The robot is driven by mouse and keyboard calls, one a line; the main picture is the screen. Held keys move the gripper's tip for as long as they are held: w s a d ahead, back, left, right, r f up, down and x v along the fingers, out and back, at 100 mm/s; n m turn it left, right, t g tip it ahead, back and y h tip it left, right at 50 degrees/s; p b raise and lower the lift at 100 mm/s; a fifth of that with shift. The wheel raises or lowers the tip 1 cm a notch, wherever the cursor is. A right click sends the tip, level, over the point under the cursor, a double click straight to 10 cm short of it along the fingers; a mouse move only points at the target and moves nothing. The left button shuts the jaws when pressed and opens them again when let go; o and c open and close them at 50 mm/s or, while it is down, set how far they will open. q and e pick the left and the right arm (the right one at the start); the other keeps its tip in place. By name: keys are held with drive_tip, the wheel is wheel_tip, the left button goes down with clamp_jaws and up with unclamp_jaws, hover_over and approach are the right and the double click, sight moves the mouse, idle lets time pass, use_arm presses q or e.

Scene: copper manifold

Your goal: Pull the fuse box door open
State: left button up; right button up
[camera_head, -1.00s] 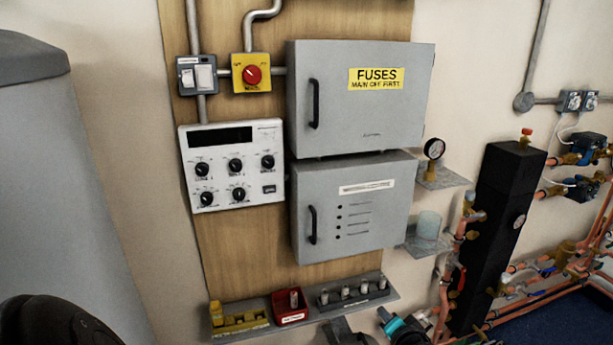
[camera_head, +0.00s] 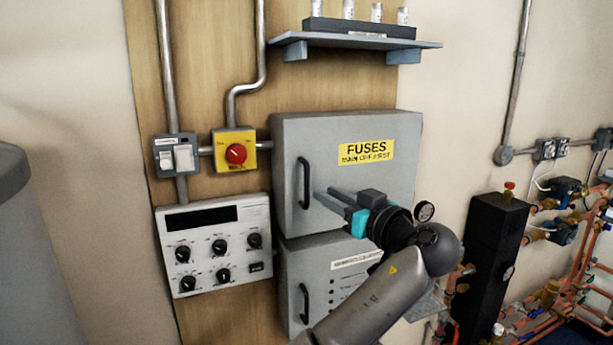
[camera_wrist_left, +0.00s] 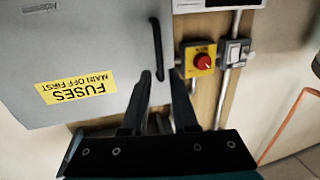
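The fuse box (camera_head: 350,185) is a grey wall cabinet with a yellow FUSES label; its door looks shut. A black upright handle (camera_head: 304,183) sits near the door's left edge. My left gripper (camera_head: 325,194) is open and empty, in front of the door just right of the handle, fingers pointing left. In the left wrist view the handle (camera_wrist_left: 157,48) lies ahead, roughly in line with the gap between the open fingertips (camera_wrist_left: 162,76). I cannot tell whether the fingers touch the door. My right gripper is not in view.
A second grey cabinet (camera_head: 305,262) with its own handle is directly below. A yellow box with a red rotary switch (camera_head: 235,152) and a white control panel (camera_head: 216,242) are to the left. A shelf (camera_head: 355,42) is above. Copper pipework (camera_head: 590,245) is at the right.

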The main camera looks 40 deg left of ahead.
sight(308, 184)
use_arm(q)
drive_tip(key=p+x, duration=0.2)
drive_tip(key=x, duration=0.6)
drive_tip(key=shift+a, duration=0.15)
clamp_jaws()
drive_tip(key=shift+w, duration=0.1)
idle(1.0)
